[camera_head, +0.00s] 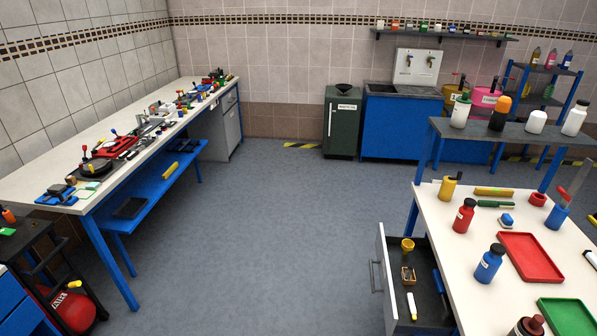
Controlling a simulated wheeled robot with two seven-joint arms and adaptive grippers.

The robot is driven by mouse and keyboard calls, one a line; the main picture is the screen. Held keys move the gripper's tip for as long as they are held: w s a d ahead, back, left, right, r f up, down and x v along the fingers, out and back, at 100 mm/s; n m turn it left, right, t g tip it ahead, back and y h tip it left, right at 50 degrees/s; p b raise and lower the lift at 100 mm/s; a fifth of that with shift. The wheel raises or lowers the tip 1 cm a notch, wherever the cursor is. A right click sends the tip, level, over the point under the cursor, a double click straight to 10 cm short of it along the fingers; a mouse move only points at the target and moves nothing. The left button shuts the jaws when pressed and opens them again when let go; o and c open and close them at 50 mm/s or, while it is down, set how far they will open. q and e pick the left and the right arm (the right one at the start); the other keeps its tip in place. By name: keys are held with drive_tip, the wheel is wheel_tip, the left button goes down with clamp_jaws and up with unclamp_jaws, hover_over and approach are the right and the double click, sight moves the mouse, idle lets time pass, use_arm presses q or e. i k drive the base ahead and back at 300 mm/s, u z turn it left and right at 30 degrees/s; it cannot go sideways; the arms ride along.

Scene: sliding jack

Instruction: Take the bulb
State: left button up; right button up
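I cannot make out a bulb for certain in the head view. An open drawer (388,290) under the white right-hand table (440,215) holds a yellow cup-shaped piece (407,244), a small brown box-like piece (408,274) and a white tube with a yellow end (412,305). Any of the small items on the tables is too small to name as the bulb. Neither of my grippers shows in the view.
The right-hand table bears a red bottle (464,216), a blue bottle (489,264), a red tray (530,258) and a green tray (567,317). A long cluttered workbench (50,175) stands left. A green cabinet (341,122) stands behind. The middle floor (270,230) is clear.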

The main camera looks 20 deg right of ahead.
sight(409, 270)
drive_tip(key=z, duration=1)
drive_tip(key=k, duration=0.5)
drive_tip(key=u, duration=0.9)
drive_tip(key=k, duration=0.75)
drive_tip(key=u, duration=0.35)
drive_tip(key=i, duration=1.9)
drive_tip(key=z, duration=1.25)
drive_tip(key=i, duration=1)
drive_tip(key=z, duration=1.2)
